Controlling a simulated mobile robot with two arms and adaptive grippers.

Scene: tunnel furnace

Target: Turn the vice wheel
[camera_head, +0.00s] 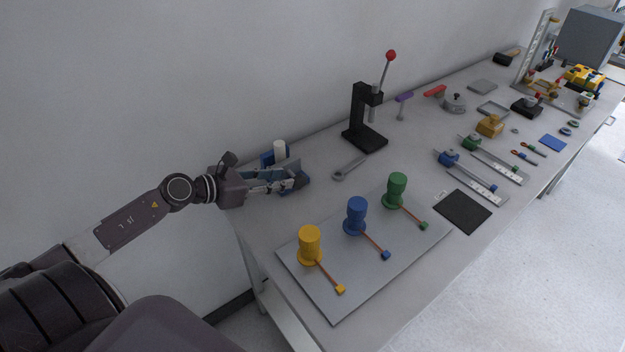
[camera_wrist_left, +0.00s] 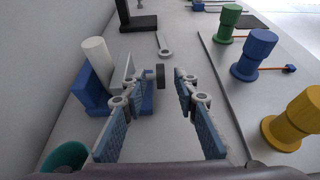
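The blue vice (camera_head: 267,159) stands at the table's left end near the wall, with a white cylinder (camera_head: 279,150) upright in it. My left gripper (camera_head: 295,176) reaches in from the left in front of it and hides part of it. In the left wrist view, the vice (camera_wrist_left: 95,97) and white cylinder (camera_wrist_left: 97,62) are on the left, partly behind one finger. A small dark wheel (camera_wrist_left: 160,76) shows between the spread fingertips of the left gripper (camera_wrist_left: 156,80), closer to the left finger; I cannot tell whether they touch. My right gripper is not in view.
A grey board (camera_head: 345,290) with yellow, blue and green knobs lies to the right of the gripper. A wrench (camera_head: 349,168) and a black lever press (camera_head: 364,125) are beyond the vice. A teal round thing (camera_wrist_left: 65,158) is at the wrist view's lower left.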

